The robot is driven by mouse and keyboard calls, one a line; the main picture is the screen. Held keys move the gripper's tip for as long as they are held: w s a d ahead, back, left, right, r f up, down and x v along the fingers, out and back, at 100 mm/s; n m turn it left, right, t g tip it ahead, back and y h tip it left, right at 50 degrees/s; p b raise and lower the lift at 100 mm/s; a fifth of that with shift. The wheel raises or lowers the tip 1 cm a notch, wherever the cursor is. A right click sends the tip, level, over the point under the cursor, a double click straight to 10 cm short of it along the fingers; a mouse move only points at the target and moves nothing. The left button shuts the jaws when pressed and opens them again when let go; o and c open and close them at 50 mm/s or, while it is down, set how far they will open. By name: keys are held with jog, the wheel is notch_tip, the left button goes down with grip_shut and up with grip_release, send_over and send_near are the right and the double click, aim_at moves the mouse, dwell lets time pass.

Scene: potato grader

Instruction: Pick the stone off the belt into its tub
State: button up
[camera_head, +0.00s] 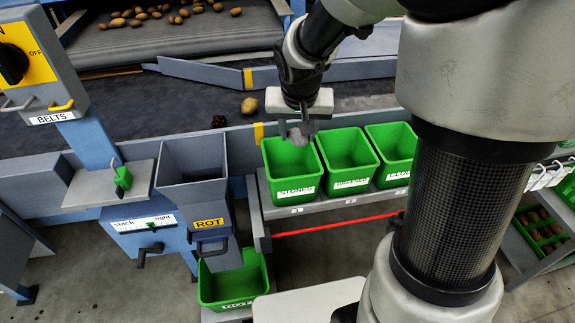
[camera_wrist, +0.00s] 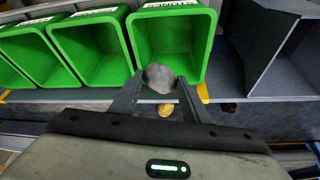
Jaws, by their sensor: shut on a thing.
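My gripper (camera_head: 297,125) is shut on a grey stone (camera_head: 298,137) and holds it over the back part of the green tub labelled STONES (camera_head: 290,189). In the wrist view the stone (camera_wrist: 159,77) sits between the two fingers (camera_wrist: 158,88), in front of the opening of the STONES tub (camera_wrist: 174,11). That tub looks empty. The stone appears above the tub's rim near its belt-side edge; its exact height is hard to tell. The dark belt (camera_head: 150,98) runs behind the tubs.
A potato (camera_head: 250,107) and a dark clod (camera_head: 218,121) lie on the belt near its rail. Two more green tubs (camera_head: 346,150) (camera_head: 391,143) stand right of the STONES tub. A grey ROT chute (camera_head: 193,164) stands to its left. Several potatoes lie on the far belt.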

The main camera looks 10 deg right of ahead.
jog(key=shift+f+b, duration=1.45)
jog(key=shift+f, duration=0.9)
jog(key=o, duration=1.2)
jog(key=p+v, duration=0.4)
jog(key=v, duration=1.3)
jog(key=shift+s+r, duration=0.2)
